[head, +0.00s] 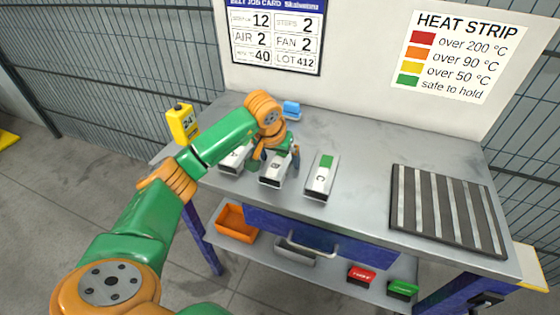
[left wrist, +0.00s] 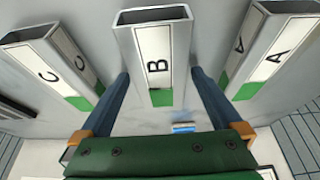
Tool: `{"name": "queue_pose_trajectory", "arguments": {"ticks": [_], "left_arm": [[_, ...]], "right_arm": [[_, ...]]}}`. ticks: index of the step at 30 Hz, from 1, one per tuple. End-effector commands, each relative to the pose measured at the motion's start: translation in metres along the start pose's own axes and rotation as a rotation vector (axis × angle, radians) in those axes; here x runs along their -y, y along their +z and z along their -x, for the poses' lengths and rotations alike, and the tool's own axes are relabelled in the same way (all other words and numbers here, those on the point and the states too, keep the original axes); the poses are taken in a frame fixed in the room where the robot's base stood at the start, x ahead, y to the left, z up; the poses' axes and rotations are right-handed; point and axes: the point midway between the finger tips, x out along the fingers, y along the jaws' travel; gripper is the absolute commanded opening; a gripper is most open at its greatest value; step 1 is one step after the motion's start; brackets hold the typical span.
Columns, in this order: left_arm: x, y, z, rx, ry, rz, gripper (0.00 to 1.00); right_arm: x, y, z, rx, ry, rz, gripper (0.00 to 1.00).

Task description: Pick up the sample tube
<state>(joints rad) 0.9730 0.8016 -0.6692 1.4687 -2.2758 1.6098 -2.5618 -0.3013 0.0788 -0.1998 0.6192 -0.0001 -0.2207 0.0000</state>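Three rectangular open-ended metal tubes lie side by side on the table, with white labels A, B and C and green patches. Tube B (head: 273,171) is in the middle, tube C (head: 321,178) to its right and tube A (head: 234,160) to its left. My left gripper (head: 278,160) is over tube B. In the left wrist view, tube B (left wrist: 157,50) lies between the open fingers of the gripper (left wrist: 158,78), with a gap on each side. Tube C (left wrist: 55,62) and tube A (left wrist: 270,55) flank it there. My right gripper is not in view.
A dark slatted rack (head: 445,212) lies on the right of the table (head: 365,150). A blue object (head: 291,109) lies behind the tubes. A yellow device reading 24 (head: 183,122) stands at the left edge. An orange bin (head: 237,222) and other bins sit on the shelf below.

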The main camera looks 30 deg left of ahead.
Motion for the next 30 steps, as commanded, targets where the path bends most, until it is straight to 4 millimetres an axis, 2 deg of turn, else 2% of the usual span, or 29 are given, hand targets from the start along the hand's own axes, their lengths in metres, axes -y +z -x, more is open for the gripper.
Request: {"name": "queue_pose_trajectory", "arguments": {"ticks": [1, 9, 10, 17, 22, 24, 30], "left_arm": [[0.000, 0.000, 0.000, 0.000, 0.000, 0.000, 0.86], [0.000, 0.000, 0.000, 0.000, 0.000, 0.000, 0.14], [0.000, 0.000, 0.000, 0.000, 0.001, 0.000, 0.07], [0.000, -0.001, 0.001, -0.001, 0.001, 0.001, 0.07], [0.000, -0.007, 0.015, -0.006, 0.001, 0.001, 0.07], [0.000, -0.014, 0.029, -0.009, 0.001, 0.002, 0.07], [0.019, 0.005, 0.094, -0.010, -0.001, 0.002, 0.07]], "right_arm": [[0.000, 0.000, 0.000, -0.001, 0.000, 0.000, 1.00], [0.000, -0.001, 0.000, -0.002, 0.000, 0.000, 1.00], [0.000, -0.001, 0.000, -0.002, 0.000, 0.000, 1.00], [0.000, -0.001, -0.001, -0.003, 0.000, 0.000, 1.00], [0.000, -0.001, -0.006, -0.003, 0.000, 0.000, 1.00], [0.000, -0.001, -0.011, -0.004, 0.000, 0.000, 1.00], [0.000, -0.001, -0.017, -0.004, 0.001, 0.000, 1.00]]}}
